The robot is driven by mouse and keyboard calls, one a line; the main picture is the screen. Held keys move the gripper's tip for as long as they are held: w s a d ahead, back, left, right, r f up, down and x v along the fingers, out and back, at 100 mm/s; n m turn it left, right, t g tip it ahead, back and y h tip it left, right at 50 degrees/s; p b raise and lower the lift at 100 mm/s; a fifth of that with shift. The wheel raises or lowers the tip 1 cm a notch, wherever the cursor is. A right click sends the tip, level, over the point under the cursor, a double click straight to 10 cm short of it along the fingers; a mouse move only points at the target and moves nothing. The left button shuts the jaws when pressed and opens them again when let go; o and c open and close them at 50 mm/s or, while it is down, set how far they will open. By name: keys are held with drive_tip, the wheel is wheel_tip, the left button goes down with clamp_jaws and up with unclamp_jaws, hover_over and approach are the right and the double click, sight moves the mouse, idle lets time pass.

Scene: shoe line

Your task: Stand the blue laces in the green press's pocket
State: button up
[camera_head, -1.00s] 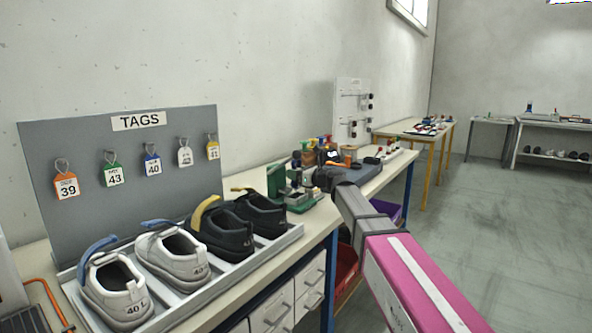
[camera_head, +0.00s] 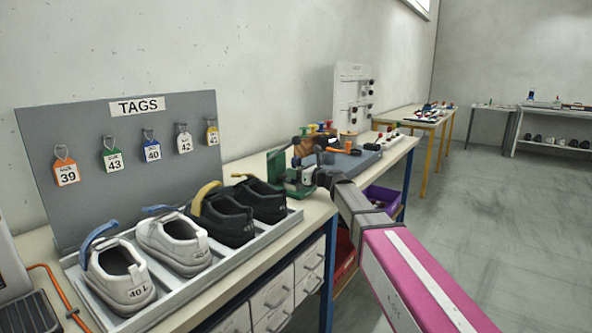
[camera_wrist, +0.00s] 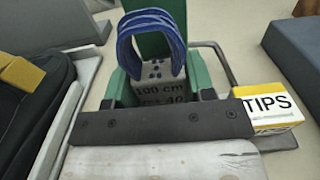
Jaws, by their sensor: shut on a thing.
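The blue laces (camera_wrist: 150,35) stand up as a loop above a grey band (camera_wrist: 160,82) printed "100 cm" and "40" in the wrist view. My gripper (camera_wrist: 157,100) is shut on this band. The green press (camera_wrist: 200,75) is behind and around the band, with green walls on both sides and a green upright at the back. The pocket itself is hidden behind the band and my gripper, so I cannot tell whether the band is inside it. In the head view the green press (camera_head: 276,168) stands on the bench, with my gripper (camera_head: 318,178) at its right side.
A yellow-and-white TIPS box (camera_wrist: 268,107) is close right of my gripper. A shoe tray (camera_head: 238,262) is left of the press, below a grey TAGS board (camera_head: 75,120). A dark blue-grey block (camera_head: 350,163) lies to the right. The floor at the right is clear.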

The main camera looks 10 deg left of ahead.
idle(0.3)
drive_tip(key=o, duration=1)
drive_tip(key=shift+d, duration=0.1)
drive_tip(key=v, duration=1)
drive_tip(key=shift+s+d+f, duration=0.1)
drive_tip(key=shift+s+d, duration=0.1)
drive_tip(key=shift+d, duration=0.1)
